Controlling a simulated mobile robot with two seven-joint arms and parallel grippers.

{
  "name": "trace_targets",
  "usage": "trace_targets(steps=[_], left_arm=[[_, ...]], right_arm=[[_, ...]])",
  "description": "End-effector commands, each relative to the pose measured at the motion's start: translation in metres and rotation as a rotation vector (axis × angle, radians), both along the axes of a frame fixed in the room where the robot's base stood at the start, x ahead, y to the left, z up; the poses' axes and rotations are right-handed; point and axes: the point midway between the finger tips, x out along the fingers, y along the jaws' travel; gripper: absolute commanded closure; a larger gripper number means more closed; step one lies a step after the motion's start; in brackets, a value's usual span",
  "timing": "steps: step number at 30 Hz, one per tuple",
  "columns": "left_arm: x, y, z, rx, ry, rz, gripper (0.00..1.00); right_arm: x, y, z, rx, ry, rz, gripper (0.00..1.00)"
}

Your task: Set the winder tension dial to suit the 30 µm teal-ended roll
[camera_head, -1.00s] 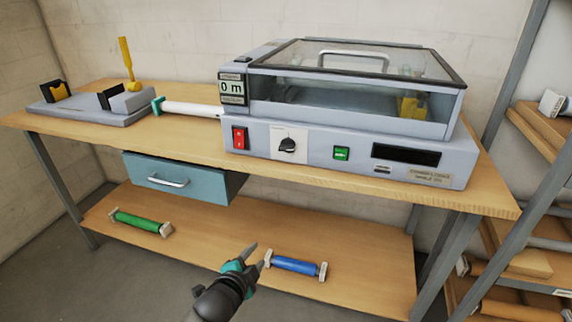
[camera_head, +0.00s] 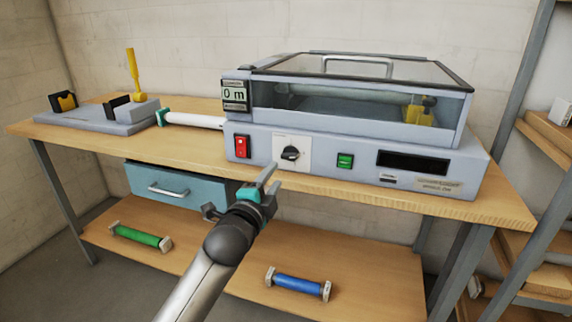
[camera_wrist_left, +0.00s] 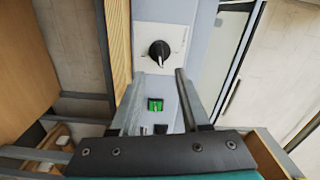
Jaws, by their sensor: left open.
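The winder tension dial is a black knob (camera_head: 291,153) on a white plate on the laminator's front panel, between the red switch and the green button. It also shows in the left wrist view (camera_wrist_left: 159,53), with its scale too small to read. My left gripper (camera_head: 269,180) is open and empty, just below and in front of the dial, apart from it. In the left wrist view its fingers (camera_wrist_left: 160,83) point towards the panel. The teal-ended white roll (camera_head: 195,120) lies on the bench left of the laminator (camera_head: 360,150). My right gripper is out of view.
A red switch (camera_head: 242,146) and a green button (camera_head: 345,161) flank the dial. A blue drawer (camera_head: 175,186) hangs under the bench (camera_head: 90,138). Green (camera_head: 140,236) and blue (camera_head: 298,284) rolls lie on the lower shelf. Shelving stands at the right.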

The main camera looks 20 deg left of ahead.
Motion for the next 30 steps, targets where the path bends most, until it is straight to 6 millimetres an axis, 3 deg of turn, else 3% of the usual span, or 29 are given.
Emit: trace_targets(steps=[18, 30], left_arm=[[0.078, -0.003, -0.001, -0.001, 0.000, 0.000, 0.54], [0.093, -0.004, 0.000, -0.001, 0.000, -0.001, 0.54]], right_arm=[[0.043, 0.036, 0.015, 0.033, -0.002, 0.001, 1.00], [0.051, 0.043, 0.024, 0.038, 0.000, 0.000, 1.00]])
